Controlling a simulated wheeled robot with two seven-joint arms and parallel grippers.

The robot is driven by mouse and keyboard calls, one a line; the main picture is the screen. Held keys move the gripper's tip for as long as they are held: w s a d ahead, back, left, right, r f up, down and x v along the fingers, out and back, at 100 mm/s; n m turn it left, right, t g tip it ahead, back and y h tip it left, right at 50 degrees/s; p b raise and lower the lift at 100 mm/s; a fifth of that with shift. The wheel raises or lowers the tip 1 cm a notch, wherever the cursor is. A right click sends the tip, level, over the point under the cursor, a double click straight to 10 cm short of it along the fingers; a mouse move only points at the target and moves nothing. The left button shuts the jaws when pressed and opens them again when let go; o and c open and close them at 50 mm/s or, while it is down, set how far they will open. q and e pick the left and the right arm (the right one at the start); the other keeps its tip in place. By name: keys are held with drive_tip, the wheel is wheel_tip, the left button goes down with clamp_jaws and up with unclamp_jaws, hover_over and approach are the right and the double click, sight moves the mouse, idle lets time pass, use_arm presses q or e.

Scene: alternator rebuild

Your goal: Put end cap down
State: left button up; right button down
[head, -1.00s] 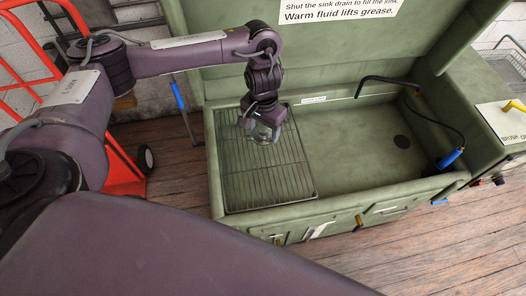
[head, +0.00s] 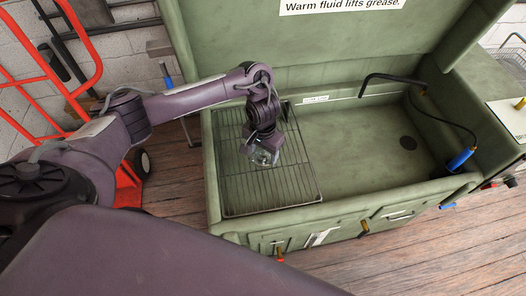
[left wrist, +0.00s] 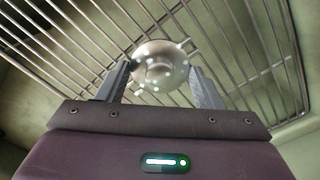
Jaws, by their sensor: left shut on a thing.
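The end cap (left wrist: 160,68) is a round, shiny metal piece with a raised centre. In the left wrist view it sits between the two fingers of my left gripper (left wrist: 160,84), which is shut on it. In the head view the end cap (head: 262,158) shows small and pale beneath my left gripper (head: 262,150). The gripper points down over the wire rack (head: 240,195) at the left side of the green sink. I cannot tell whether the end cap touches the rack bars. My right gripper is not in view.
The green sink basin (head: 365,150) lies open and empty to the right of the rack. A black spout (head: 400,78) and a blue-handled hose (head: 460,160) are at its right. A red hand truck (head: 60,30) stands at the left. The rack around the gripper is clear.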

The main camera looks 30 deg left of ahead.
sight(263, 154)
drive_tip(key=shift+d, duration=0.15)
use_arm(q)
drive_tip(key=shift+f, duration=0.15)
drive_tip(key=o, duration=1)
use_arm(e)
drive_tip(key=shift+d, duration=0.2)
use_arm(q)
drive_tip(key=shift+o, duration=0.2)
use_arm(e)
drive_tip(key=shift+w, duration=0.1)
use_arm(q)
wheel_tip(263, 154, up, 12)
drive_tip(key=p, duration=0.5)
drive_tip(key=shift+r, duration=0.2)
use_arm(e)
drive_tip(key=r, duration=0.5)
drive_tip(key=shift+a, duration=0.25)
